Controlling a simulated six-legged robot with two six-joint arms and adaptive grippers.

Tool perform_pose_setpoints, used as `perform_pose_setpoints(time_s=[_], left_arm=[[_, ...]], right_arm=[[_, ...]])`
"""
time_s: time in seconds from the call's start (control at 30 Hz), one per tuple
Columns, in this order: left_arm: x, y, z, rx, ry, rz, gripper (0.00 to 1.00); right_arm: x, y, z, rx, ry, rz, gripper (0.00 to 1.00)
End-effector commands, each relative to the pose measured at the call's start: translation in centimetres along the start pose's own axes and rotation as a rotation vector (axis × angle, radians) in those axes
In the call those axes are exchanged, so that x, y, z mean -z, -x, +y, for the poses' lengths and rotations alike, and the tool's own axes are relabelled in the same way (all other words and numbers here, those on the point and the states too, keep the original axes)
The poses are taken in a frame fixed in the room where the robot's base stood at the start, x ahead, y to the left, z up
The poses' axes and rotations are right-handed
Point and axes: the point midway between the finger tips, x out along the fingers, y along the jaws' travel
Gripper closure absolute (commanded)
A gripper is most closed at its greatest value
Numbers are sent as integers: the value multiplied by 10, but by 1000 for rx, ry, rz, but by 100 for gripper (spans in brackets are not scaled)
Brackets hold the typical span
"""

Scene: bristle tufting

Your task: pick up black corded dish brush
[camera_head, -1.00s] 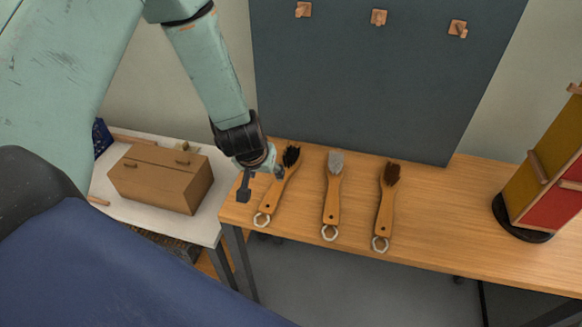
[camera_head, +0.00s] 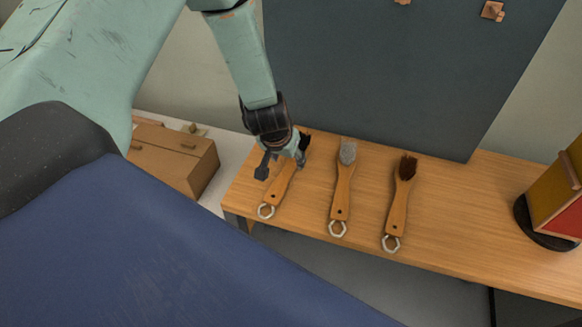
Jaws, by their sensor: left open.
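The black-bristled dish brush (camera_head: 278,186) lies on the wooden table at the left end of a row of brushes. The gripper partly hides the brush's neck. I cannot tell whether a finger touches it. My right gripper is not in view.
A grey-bristled brush (camera_head: 342,190) and a brown-bristled brush (camera_head: 398,205) lie to the right on the table (camera_head: 450,225). A dark board (camera_head: 400,80) stands behind. A cardboard box (camera_head: 170,160) is at left, and a colored stand (camera_head: 560,200) at right.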

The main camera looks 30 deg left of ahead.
Motion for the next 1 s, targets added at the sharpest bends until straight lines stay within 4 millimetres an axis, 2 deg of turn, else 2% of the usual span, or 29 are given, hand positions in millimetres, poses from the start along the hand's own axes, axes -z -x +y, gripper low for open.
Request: perform_pose_setpoints(time_s=[0.03,0.2,0.5,1.0], left_arm=[[-2,-12,0,0,-3,-2,45],[0,-31,0,0,-3,0,45],[3,-33,0,-1,-3,0,45],[3,-33,0,-1,-2,0,87]], right_arm=[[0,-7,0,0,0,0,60],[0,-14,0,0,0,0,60],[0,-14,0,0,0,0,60],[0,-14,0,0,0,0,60]])
